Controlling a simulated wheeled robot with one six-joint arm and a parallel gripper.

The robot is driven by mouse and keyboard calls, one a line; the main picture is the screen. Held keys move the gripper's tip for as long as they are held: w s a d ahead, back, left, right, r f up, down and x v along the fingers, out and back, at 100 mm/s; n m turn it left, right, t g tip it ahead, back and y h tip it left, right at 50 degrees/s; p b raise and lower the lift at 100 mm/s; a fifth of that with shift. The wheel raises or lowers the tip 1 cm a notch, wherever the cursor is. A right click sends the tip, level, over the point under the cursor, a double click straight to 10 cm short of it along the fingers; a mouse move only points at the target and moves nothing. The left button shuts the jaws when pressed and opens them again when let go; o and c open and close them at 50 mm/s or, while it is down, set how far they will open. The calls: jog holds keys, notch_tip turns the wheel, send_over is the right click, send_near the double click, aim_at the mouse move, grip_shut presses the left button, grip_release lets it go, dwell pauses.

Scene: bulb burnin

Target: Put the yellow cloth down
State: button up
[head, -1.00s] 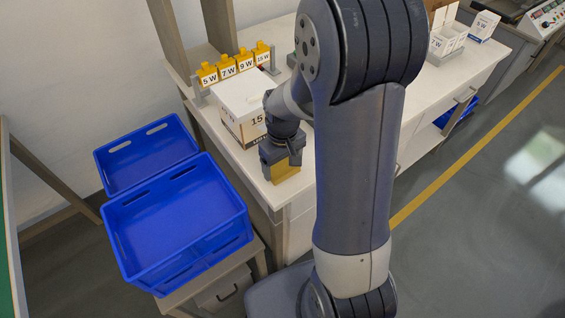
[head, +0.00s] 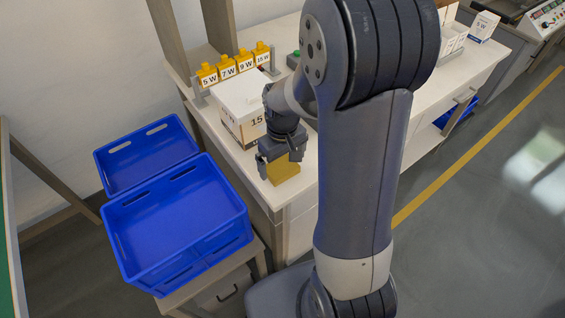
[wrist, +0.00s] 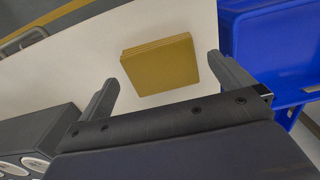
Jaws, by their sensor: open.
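The yellow cloth (head: 283,172) is a folded square pad lying on the pale bench top near its front left corner. It also shows in the wrist view (wrist: 160,66), flat on the bench between the fingers. My gripper (head: 281,164) is open above and around the cloth in the head view. In the wrist view my gripper (wrist: 170,88) has one finger on each side of the cloth, with gaps showing. The gripper hides part of the cloth in the head view.
A white box (head: 238,108) marked 15 stands just behind the gripper. Yellow labelled blocks (head: 227,68) stand in a row at the back. Blue crates (head: 178,222) sit left of the bench. My arm hides the bench's middle.

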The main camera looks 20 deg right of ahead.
aim_at(283, 167)
notch_tip(283, 167, up, 10)
jog(key=shift+r+p, duration=0.2)
jog(key=shift+p, duration=0.15)
notch_tip(283, 167, down, 13)
jog(key=shift+f+b, duration=0.1)
jog(key=shift+b, duration=0.65)
jog(key=shift+r+p, duration=0.4)
jog(key=shift+r, duration=2)
